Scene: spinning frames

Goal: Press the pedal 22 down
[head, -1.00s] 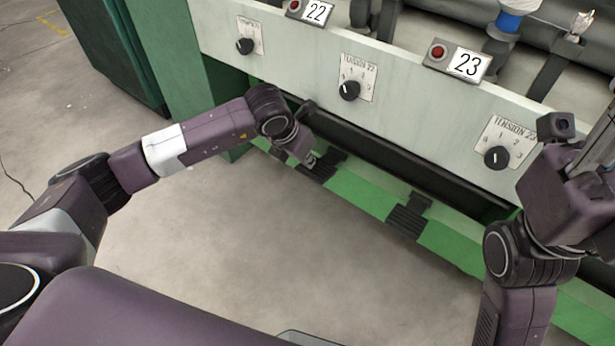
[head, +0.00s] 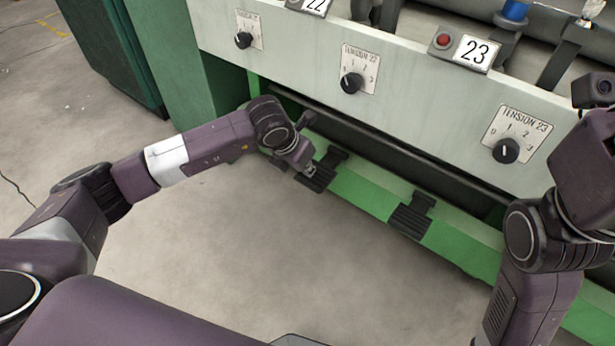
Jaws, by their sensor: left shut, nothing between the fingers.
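The dark ribbed pedal (head: 325,170) below the TENSION 22 dial (head: 352,82) sits on the green lower rail; I take it as pedal 22, as no number shows on it. My left gripper (head: 309,171) is shut and empty, pointing down at the left part of this pedal and partly covering it. I cannot tell whether the fingertips touch it. My right arm stands at the right edge, and its fingers are outside the picture.
Another pedal (head: 411,216) sits further right on the green rail (head: 365,194). The pale panel (head: 420,105) with dials rises above the rail. A red button (head: 443,41) is by the 23 plate (head: 474,50). The grey floor (head: 240,255) in front is clear.

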